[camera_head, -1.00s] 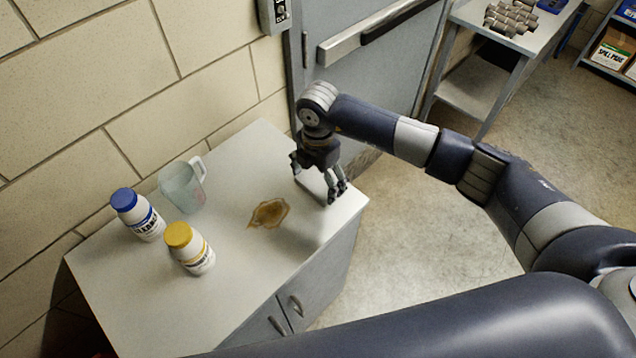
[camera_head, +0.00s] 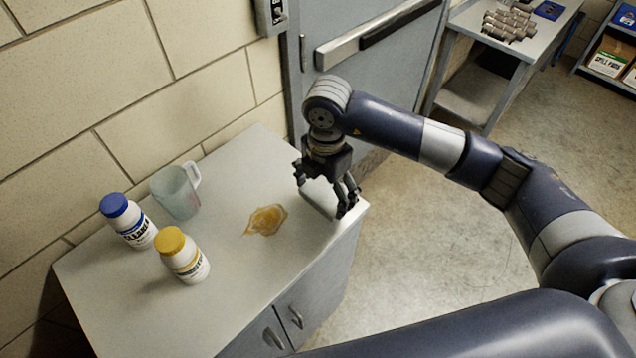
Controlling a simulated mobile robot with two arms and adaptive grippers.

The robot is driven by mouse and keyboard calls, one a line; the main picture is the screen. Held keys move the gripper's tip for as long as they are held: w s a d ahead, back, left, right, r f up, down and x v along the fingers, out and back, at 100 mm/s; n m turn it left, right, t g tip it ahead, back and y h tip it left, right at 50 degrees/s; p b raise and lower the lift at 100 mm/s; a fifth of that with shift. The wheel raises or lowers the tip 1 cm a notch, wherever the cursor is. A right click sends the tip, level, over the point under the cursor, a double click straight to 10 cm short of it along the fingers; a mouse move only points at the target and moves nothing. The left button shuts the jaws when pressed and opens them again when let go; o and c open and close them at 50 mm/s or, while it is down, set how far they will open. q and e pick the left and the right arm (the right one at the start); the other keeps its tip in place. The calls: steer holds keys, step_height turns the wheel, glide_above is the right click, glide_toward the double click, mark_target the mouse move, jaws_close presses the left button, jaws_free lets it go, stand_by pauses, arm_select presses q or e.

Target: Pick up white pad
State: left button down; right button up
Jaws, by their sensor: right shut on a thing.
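The white pad (camera_head: 319,203) is a thin pale slab at the right end of the cabinet top, hard to tell from the pale surface. My right gripper (camera_head: 326,194) points down over it, with its fingers on either side, and is shut on it. The fingers and hand hide part of the pad. I cannot tell whether the pad touches the cabinet top or is just above it. My left gripper is not in view.
A brown spill (camera_head: 266,220) lies left of the gripper on the cabinet top (camera_head: 235,290). A clear jug (camera_head: 177,193), a blue-capped bottle (camera_head: 128,221) and a yellow-capped bottle (camera_head: 183,256) stand further left. A grey door (camera_head: 365,75) is behind.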

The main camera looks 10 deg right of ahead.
steer(key=s+d+r+b, duration=0.1)
steer(key=s+b, duration=0.2)
steer(key=s, duration=0.8)
steer(key=shift+d, duration=0.4)
steer(key=shift+o, duration=0.9)
steer(key=shift+c, duration=1.2)
